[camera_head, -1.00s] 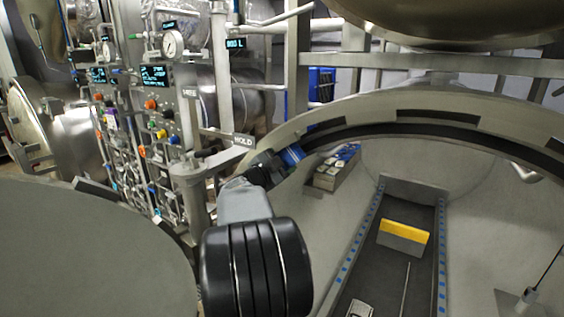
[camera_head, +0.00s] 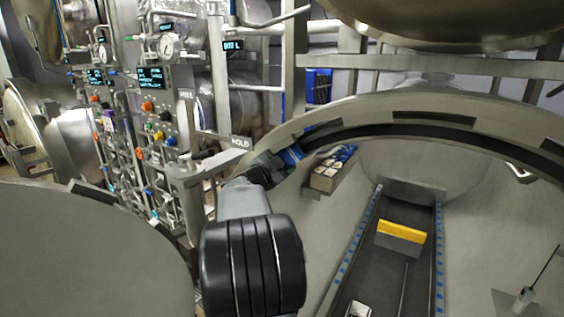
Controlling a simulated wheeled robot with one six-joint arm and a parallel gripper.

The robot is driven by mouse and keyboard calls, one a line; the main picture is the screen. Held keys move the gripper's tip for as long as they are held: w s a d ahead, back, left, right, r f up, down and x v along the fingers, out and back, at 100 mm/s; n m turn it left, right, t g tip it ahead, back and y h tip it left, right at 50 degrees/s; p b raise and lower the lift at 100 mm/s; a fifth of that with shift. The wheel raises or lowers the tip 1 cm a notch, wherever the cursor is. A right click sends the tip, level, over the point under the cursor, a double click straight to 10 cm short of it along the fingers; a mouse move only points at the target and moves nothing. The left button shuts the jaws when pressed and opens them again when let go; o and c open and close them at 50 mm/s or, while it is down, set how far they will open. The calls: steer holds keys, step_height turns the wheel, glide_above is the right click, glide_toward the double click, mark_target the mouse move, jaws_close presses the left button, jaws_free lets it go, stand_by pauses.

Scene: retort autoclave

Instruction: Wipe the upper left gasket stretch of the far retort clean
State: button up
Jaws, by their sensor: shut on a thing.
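The retort's open round mouth fills the right side, with a dark gasket (camera_head: 400,131) running around its pale rim (camera_head: 330,120). My gripper (camera_head: 281,162) is at the upper left stretch of that rim. It is shut on a blue thing (camera_head: 291,155), probably a wiping pad, of which only a small part shows. The blue thing is at the gasket's left end in view and looks in contact with it, though the exact contact is hidden. My arm and the gripper cover the gasket below this point. I cannot make out any dirt on the gasket.
Inside the retort, a dark track (camera_head: 385,262) with blue-marked rails carries a yellow-topped block (camera_head: 401,231). A box of small items (camera_head: 333,170) sits behind the rim. A control panel (camera_head: 155,105) stands at left, beside a "HOLD" sign (camera_head: 241,142). A large grey round surface (camera_head: 85,255) fills the lower left.

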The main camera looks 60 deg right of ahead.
steer(key=shift+w+f+b, duration=2.1)
steer(key=shift+w+f, duration=1.55)
steer(key=shift+f, duration=0.55)
steer(key=shift+s+r+p, duration=0.95)
steer(key=shift+s+r, duration=0.95)
steer(key=shift+r, duration=0.25)
steer(key=shift+s+r+p, duration=0.95)
steer(key=shift+s+r, duration=0.9)
steer(key=shift+r, duration=0.25)
steer(key=shift+a, duration=0.1)
steer(key=a, duration=0.6)
steer(key=shift+a+b, duration=0.3)
steer(key=shift+a, duration=1.15)
